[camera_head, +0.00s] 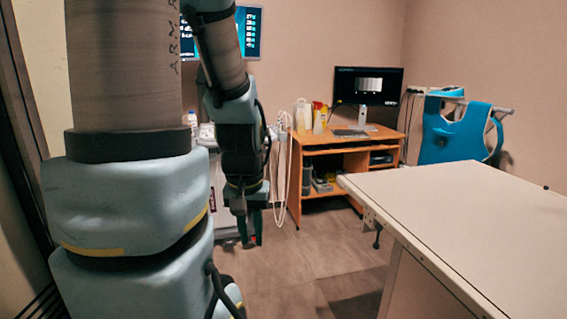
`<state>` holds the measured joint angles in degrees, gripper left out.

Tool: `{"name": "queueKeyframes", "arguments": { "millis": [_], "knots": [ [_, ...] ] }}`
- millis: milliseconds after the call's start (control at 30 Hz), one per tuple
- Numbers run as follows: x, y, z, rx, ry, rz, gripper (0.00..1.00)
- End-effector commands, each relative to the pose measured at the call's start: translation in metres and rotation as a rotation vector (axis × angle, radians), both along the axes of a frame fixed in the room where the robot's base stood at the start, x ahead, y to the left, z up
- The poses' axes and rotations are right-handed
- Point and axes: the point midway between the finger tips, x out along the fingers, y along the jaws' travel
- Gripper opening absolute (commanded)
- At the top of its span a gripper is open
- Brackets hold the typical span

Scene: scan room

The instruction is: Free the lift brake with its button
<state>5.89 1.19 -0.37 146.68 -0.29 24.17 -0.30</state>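My gripper (249,238) hangs with its fingers down, left of the middle, in front of the desk. Its two dark fingers look apart with nothing between them. A white table (470,210) fills the right side, well to the right of my gripper. No clearly marked brake button shows.
A wooden desk (346,147) with a monitor (368,86) and bottles (318,117) stands at the back. A blue apron (455,132) hangs on a rack at back right. A white cart stands behind my arm. Open floor (310,260) lies between my arm and the table.

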Motion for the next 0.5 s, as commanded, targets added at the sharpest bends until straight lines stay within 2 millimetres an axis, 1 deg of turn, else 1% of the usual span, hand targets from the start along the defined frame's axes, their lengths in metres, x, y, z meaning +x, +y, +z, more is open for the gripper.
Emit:
{"name": "queueKeyframes", "arguments": {
  "millis": [33,167,200,500],
  "knots": [
    [0.0001,0.0,0.0,0.0,0.0,0.0,0.17],
    [0.0001,0.0,0.0,0.0,0.0,0.0,0.02],
    [0.0001,0.0,0.0,0.0,0.0,0.0,0.0],
    [0.0001,0.0,0.0,0.0,0.0,0.0,0.0]
  ]
}}
